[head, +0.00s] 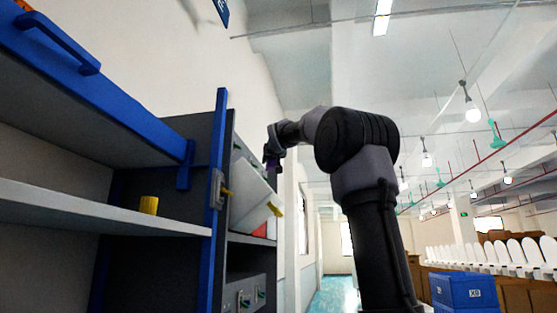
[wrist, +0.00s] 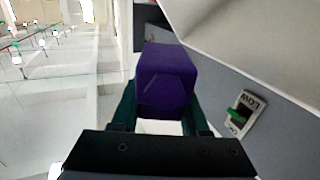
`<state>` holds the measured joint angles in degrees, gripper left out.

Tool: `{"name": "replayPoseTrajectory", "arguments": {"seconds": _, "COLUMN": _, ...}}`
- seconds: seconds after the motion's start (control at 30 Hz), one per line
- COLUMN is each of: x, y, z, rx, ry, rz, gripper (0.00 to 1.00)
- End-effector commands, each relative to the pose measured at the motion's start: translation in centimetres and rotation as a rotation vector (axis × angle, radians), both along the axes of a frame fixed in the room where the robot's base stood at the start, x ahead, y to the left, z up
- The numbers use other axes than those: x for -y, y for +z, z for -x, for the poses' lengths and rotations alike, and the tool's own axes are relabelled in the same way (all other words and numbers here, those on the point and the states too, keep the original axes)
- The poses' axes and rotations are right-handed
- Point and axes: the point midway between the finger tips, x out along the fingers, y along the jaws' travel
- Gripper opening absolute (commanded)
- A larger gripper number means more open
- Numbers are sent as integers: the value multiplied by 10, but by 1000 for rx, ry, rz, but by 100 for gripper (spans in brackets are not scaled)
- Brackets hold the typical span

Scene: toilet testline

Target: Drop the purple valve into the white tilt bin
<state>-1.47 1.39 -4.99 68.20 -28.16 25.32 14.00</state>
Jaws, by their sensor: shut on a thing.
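My gripper (head: 270,150) is raised at the upper front of the cabinet in the head view. It is shut on the purple valve (wrist: 166,78), a blocky purple piece filling the space between the fingers in the wrist view. Only a sliver of the valve shows in the head view. The white tilt bin (head: 250,192) hangs tilted in the cabinet, below and left of my gripper, with a yellow piece at its lower right corner. A pale panel at the upper right of the wrist view (wrist: 250,30) looks like the bin. Its inside is hidden in the head view.
A blue-framed cabinet (head: 220,150) stands at left, with a white shelf (head: 100,212) and a yellow cylinder (head: 148,205) on it. A panel with a green switch (wrist: 236,115) is close right of my gripper in the wrist view. A blue crate (head: 463,291) stands at lower right.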

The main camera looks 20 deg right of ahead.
Motion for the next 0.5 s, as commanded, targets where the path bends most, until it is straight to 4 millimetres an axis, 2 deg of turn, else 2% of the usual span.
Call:
{"name": "replayPoseTrajectory", "arguments": {"seconds": 0.13, "x": -7, "y": -2, "z": -4, "rx": 1, "ry": 1, "rz": 1, "gripper": 0}}
{"name": "replayPoseTrajectory", "arguments": {"seconds": 0.43, "x": -8, "y": -2, "z": -5, "rx": 1, "ry": 0, "rz": 0, "gripper": 0}}
{"name": "replayPoseTrajectory", "arguments": {"seconds": 0.47, "x": -8, "y": -2, "z": -5, "rx": 1, "ry": 0, "rz": 0, "gripper": 52}}
{"name": "replayPoseTrajectory", "arguments": {"seconds": 0.5, "x": -8, "y": -2, "z": -5, "rx": 1, "ry": 0, "rz": 0, "gripper": 68}}
